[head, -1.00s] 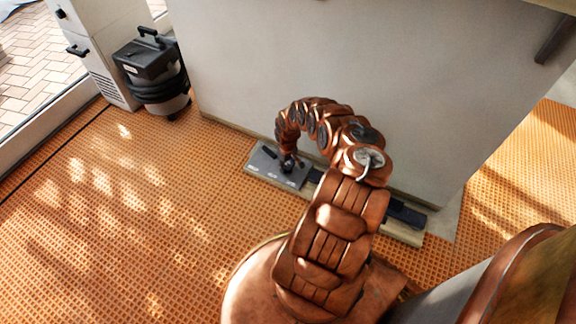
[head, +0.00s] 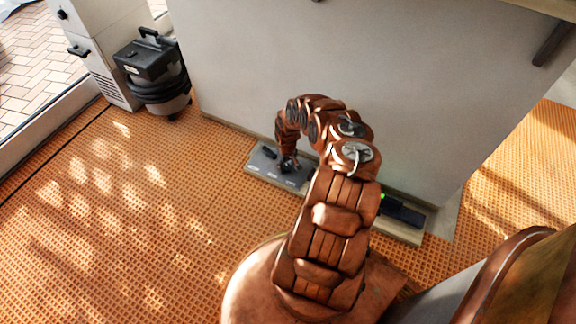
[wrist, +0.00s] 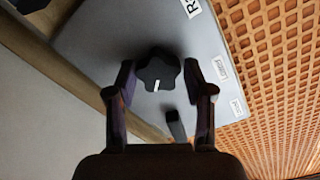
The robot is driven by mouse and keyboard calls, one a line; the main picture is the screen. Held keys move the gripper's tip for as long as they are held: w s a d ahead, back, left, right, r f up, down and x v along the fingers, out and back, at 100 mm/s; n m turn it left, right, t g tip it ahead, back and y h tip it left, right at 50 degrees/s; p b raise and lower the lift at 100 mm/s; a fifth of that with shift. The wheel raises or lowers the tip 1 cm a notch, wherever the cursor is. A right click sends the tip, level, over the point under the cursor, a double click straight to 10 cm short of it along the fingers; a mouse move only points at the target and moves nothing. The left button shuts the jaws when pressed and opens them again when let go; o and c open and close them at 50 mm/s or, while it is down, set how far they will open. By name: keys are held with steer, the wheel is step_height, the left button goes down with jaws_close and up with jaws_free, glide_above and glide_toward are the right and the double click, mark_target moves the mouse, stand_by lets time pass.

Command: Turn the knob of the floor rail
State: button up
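The knob (wrist: 158,70) is a black lobed star knob with a white mark on its edge, on a grey plate (wrist: 105,30) of the floor rail. My gripper (wrist: 158,78) is open, with one finger on each side of the knob; small gaps seem to remain, and I cannot tell whether either finger touches. In the head view my gripper (head: 288,165) is low over the grey plate (head: 262,163) at the rail's left end, and mostly hides the knob. The rail's dark right part (head: 403,213) shows a green light. My arm covers the rail's middle.
A black lever-like piece (wrist: 176,125) stands on the plate near the knob, and white labels (wrist: 221,68) lie along its edge. A pale wall (head: 300,60) rises right behind the rail. A black vacuum (head: 150,75) stands back left. The orange floor (head: 120,220) at left is clear.

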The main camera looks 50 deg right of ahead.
mark_target(288, 167)
steer(key=shift+o, duration=1.1)
steer(key=shift+d, duration=0.1)
steer(key=shift+r, duration=0.1)
step_height(288, 167, up, 2)
steer(key=shift+d, duration=0.1)
steer(key=shift+r, duration=0.75)
step_height(288, 167, up, 8)
steer(key=shift+r, duration=0.15)
